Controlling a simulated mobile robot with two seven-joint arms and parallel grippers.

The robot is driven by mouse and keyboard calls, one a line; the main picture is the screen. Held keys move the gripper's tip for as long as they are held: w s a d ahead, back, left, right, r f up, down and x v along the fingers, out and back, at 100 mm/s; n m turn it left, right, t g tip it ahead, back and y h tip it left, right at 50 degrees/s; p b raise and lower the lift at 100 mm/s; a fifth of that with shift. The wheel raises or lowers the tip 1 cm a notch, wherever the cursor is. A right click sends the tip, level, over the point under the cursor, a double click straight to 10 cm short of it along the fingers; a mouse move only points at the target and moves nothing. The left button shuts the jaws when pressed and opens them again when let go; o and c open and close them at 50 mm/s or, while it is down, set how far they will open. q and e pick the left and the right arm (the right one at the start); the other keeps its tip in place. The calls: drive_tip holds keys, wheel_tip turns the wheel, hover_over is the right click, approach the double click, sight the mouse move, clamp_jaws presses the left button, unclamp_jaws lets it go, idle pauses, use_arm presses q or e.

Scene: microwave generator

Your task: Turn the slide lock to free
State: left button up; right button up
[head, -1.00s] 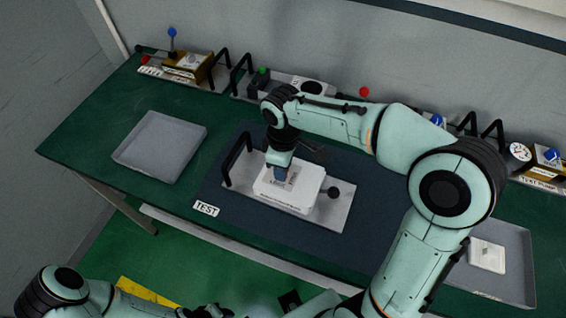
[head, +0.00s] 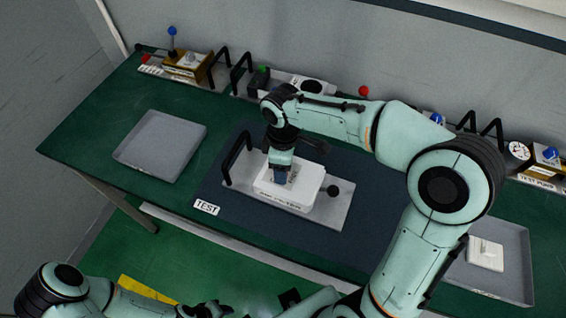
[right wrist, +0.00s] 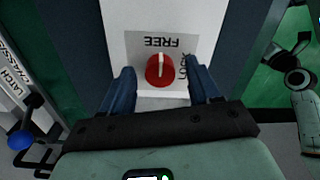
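The slide lock is a red round knob (right wrist: 160,70) with a white bar, on a grey label plate (right wrist: 140,44) reading FREE and, partly hidden, LOCK. The bar runs up the picture toward FREE. The plate is on a white box (head: 305,190) on the bench, where my gripper hides the knob in the head view. My right gripper (right wrist: 163,80) is open, with a blue finger on each side of the knob and visible gaps; it also shows above the box in the head view (head: 281,178). My left gripper (head: 212,309) is low at the front; its fingers are unclear.
The box sits on a metal plate (head: 338,208) with a black handle (head: 236,158) and black ball knob (head: 333,190). A grey tray (head: 160,147) is at left; another tray (head: 515,262) at right holds a white part (head: 486,254). Fixtures with handles line the back.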

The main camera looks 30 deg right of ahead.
use_arm(q)
drive_tip(key=w+r+p, duration=0.2)
drive_tip(key=shift+r, duration=0.35)
use_arm(e)
wheel_tip(320, 180, up, 13)
drive_tip(key=shift+r, duration=0.2)
idle(0.4)
